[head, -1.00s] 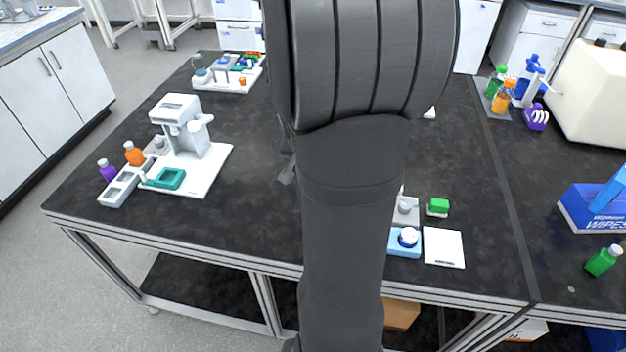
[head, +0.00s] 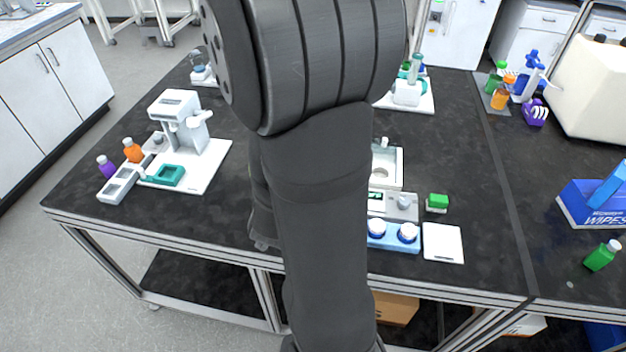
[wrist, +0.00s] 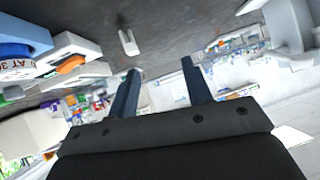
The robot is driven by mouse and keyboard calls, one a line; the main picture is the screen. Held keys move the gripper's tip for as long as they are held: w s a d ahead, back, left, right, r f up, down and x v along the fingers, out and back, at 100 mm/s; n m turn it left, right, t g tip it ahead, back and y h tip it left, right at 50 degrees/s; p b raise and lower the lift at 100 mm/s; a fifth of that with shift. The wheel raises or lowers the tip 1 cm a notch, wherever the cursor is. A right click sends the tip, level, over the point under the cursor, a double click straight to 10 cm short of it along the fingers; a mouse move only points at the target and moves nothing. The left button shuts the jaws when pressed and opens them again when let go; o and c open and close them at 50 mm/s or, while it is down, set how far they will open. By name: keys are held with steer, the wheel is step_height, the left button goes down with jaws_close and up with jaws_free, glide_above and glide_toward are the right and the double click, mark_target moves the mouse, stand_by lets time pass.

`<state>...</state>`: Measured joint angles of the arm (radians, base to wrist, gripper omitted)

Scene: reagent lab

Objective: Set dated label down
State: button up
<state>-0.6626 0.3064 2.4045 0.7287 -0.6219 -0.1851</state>
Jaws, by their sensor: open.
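My gripper (wrist: 160,72) is open in the wrist view, with nothing between its two dark fingers. In the head view it is mostly hidden behind my arm. I cannot pick out a dated label for certain in either view. A blue-topped thing (wrist: 22,32) with a white face and red lettering is cut off at the left edge of the wrist view. In the head view, a plain white square pad (head: 443,243) lies near the front edge. Beside it, a light blue rack (head: 402,246) holds two white-topped items.
A white instrument stand (head: 205,172) with a teal tray is at left. A wipes box (head: 590,208) and a green bottle (head: 602,257) are at right. Bare dark bench lies right of the pad.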

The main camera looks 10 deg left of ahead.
steer(key=s+d+t+h, duration=0.1)
steer(key=d+h, duration=0.1)
steer(key=d, duration=0.2)
steer(key=x, duration=1.6)
steer(key=shift+w+r, duration=0.15)
steer(key=shift+w, duration=0.2)
jaws_close()
